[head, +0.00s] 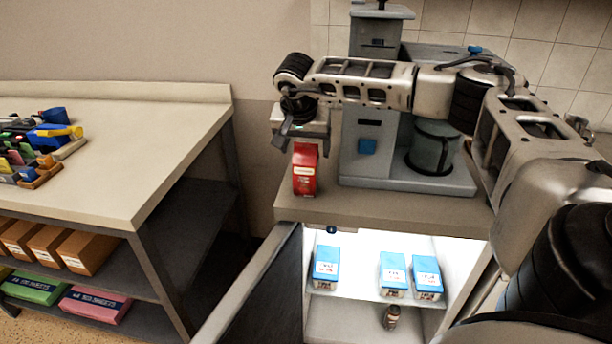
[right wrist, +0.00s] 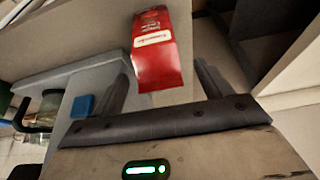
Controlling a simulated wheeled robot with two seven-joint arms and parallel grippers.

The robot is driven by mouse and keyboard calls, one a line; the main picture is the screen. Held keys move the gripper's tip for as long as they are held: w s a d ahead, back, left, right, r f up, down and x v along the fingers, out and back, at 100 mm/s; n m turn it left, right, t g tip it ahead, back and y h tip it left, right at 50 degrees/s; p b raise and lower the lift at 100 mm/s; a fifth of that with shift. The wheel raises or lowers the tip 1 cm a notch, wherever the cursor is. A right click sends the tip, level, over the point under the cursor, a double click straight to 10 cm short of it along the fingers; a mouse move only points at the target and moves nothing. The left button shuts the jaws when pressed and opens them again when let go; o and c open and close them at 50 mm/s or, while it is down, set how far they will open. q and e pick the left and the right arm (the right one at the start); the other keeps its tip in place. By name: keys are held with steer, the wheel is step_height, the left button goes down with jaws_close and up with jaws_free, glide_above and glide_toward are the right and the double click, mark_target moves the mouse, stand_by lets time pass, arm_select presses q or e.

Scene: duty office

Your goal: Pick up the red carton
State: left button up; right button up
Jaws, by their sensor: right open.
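The red carton (head: 305,172) stands upright on the counter in front of the wall, left of the grey coffee machine. It has a pale label across its front. My right gripper (head: 298,142) is just above the carton in the head view, with its fingers pointing down. In the right wrist view the carton (right wrist: 158,52) shows beyond the fingertips, between the lines of the two spread fingers (right wrist: 163,82). The right gripper is open and empty. My left gripper is in neither view.
The grey coffee machine (head: 365,168) with a dark jug (head: 433,148) stands close right of the carton. Below the counter is an open lit fridge (head: 350,322) holding blue-topped cartons (head: 325,268) and a small bottle (head: 390,317). A workbench (head: 120,130) with cluttered tools stands at left.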

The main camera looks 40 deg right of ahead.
mark_target(307, 160)
steer(key=b+x, duration=0.5)
steer(key=shift+s+f, duration=0.15)
steer(key=shift+f, duration=0.1)
steer(key=shift+r, duration=0.1)
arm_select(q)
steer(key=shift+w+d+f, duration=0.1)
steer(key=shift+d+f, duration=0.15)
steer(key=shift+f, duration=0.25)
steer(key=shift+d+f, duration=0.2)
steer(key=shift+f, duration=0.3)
arm_select(e)
steer(key=c, duration=1.3)
